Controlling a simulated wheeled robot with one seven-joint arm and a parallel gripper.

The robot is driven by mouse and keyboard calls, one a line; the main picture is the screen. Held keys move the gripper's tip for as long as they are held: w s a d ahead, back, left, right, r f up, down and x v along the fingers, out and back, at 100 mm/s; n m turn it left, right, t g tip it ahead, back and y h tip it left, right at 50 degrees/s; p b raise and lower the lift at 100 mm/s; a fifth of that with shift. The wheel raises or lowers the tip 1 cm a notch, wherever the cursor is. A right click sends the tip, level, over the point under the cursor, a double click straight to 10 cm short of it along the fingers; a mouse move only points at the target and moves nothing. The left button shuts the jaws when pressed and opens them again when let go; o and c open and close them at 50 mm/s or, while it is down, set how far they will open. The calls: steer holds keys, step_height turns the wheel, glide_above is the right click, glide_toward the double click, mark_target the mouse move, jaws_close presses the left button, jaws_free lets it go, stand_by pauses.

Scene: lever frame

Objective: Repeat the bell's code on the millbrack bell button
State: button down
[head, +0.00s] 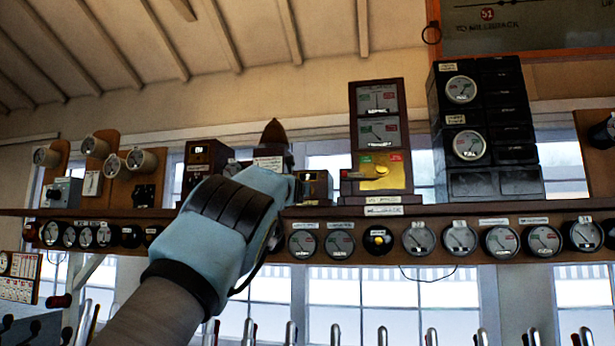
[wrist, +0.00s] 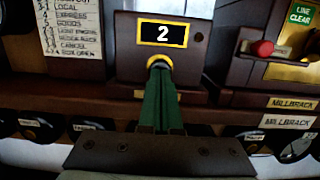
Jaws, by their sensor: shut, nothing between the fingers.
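The bell box is a dark brown box (wrist: 190,55) in the middle of the wrist view, with a yellow-framed display (wrist: 163,34) reading 2. Below the display is a round brass button (wrist: 158,60). My gripper (wrist: 160,78) is shut and empty, its green fingers pointing at the button. The fingertips overlap the button's lower part; I cannot tell whether they touch it. MILLBRACK labels (wrist: 290,102) sit to the lower right. In the head view my blue hand (head: 228,215) reaches to the shelf beside a small box (head: 316,186) and hides the fingertips.
A code card (wrist: 72,28) stands left of the box. The block instrument (head: 381,188) stands right, its red knob (wrist: 262,48) close by. Another dark instrument stack (head: 487,128) is farther right. Dials line the shelf (head: 450,210) front; lever tops rise below.

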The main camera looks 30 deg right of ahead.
steer(key=shift+s+a+b, duration=0.3)
steer(key=shift+b, duration=0.3)
steer(key=shift+w+d, duration=0.1)
stand_by(0.4)
stand_by(1.0)
